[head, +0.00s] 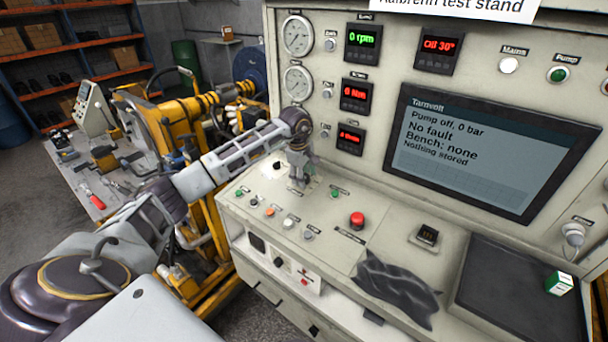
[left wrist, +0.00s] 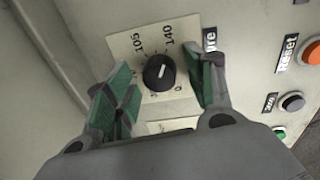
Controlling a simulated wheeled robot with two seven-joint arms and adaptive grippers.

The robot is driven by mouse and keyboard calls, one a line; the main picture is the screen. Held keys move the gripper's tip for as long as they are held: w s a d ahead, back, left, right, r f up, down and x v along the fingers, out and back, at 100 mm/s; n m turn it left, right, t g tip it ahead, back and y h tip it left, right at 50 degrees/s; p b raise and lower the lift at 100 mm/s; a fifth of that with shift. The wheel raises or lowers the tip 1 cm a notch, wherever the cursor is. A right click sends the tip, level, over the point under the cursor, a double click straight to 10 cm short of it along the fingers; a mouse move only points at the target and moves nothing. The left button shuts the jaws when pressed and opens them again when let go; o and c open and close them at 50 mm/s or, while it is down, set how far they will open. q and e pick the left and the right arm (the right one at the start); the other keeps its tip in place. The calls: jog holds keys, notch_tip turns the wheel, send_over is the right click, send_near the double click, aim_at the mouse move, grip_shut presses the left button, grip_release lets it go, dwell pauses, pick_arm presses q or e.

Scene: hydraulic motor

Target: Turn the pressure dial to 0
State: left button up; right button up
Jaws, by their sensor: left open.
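The pressure dial (left wrist: 160,72) is a black round knob on a pale scale plate (left wrist: 125,45) in the left wrist view. Its white mark points up, roughly between the printed 105 and 140. The 0 is printed at the lower right of the knob. My left gripper (left wrist: 158,88) is open, with one green-padded finger on each side of the knob; I cannot tell whether either touches it. In the head view my left gripper (head: 299,178) points down at the sloped control panel and hides the dial. My right gripper is not in view.
The orange Reset button (left wrist: 312,52) and a grey button (left wrist: 292,102) lie right of the dial. In the head view a red button (head: 357,220) and a dark cloth (head: 395,288) are further right. The screen (head: 487,150) reads pump off, 0 bar.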

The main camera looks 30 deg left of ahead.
pick_arm(q)
jog(key=shift+c, duration=0.3)
jog(key=c, duration=1)
